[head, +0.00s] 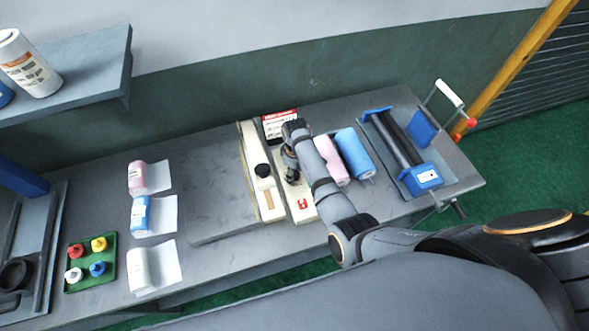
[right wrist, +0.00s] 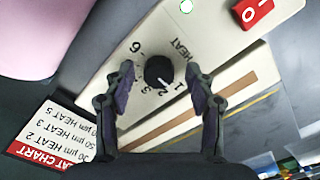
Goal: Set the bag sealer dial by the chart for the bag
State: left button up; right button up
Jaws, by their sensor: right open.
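The cream bag sealer (head: 262,185) lies on the bench, with a long arm beside its body. Its black dial (right wrist: 158,71) shows in the right wrist view, with HEAT numbers around it and a white mark on its lower right side, near the 1 and 2. My right gripper (right wrist: 160,80) is open, its fingers on either side of the dial; I cannot tell whether they touch it. The red-headed heat chart (right wrist: 50,130) is partly cut off; it reads 30 µm HEAT 2, 50 µm HEAT 3 and a HEAT 5 line. My left gripper is not in view.
Small rolls with white sheets (head: 158,215) and a green tray (head: 75,283) are left.

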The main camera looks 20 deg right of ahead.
jog(key=shift+c, duration=1.3)
jog(key=shift+a, duration=0.1)
jog(key=shift+c, duration=1.3)
jog(key=shift+w, duration=0.15)
jog(key=c, duration=0.6)
jog(key=shift+m, duration=0.7)
jog(key=m, duration=0.6)
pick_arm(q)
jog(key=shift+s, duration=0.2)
pick_arm(e)
jog(key=m, duration=0.6)
jog(key=shift+m, duration=0.4)
